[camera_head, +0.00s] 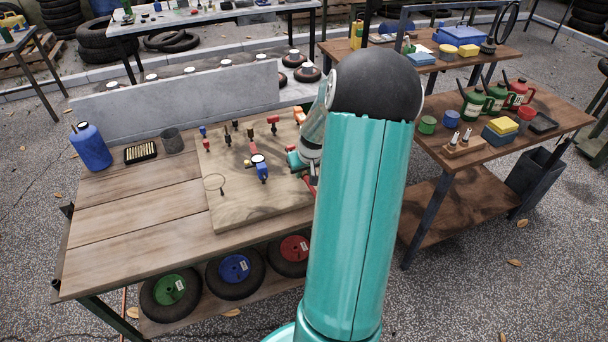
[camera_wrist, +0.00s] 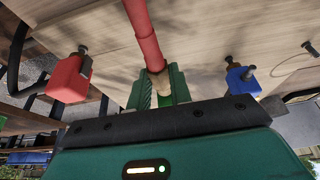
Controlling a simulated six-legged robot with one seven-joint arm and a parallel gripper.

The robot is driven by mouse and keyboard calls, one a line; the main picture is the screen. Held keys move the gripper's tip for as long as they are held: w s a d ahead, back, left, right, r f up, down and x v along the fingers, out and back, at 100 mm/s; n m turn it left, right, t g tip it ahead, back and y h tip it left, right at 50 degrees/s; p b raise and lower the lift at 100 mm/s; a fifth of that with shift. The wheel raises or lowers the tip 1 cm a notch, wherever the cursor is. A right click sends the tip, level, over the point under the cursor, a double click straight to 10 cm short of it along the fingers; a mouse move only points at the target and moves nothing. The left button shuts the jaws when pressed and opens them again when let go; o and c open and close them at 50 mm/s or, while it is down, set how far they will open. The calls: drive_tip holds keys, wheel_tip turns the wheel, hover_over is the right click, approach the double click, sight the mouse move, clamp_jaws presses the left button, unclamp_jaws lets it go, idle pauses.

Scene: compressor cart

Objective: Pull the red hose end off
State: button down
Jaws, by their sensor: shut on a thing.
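The red hose (camera_wrist: 145,38) runs down from the top of the wrist view to a tan end piece between the green fingers of my gripper (camera_wrist: 161,88). My gripper is shut on this hose end. Where the hose end meets any fitting is hidden by the fingers and the dark bar of the gripper. In the head view my gripper (camera_head: 296,160) is over the right part of the wooden board (camera_head: 235,213), partly hidden behind my arm. Red bits show beside it there, too small to tell apart.
In the wrist view a red block (camera_wrist: 68,80) with a dark fitting stands left, a blue one (camera_wrist: 241,80) right. Several small fittings stand on the board. A blue bottle (camera_head: 90,147) and a grey cup (camera_head: 172,140) are left of it. The left tabletop (camera_head: 130,210) is mostly clear.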

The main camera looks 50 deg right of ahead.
drive_tip(key=shift+s+a, duration=0.5)
drive_tip(key=shift+s, duration=0.35)
drive_tip(key=shift+s+a, duration=0.55)
drive_tip(key=shift+s, duration=0.3)
drive_tip(key=shift+s+a, duration=0.5)
drive_tip(key=shift+s, duration=0.35)
drive_tip(key=shift+r, duration=0.1)
wheel_tip(320, 180, up, 5)
drive_tip(key=shift+f, duration=0.1)
drive_tip(key=shift+s, duration=0.1)
idle(0.3)
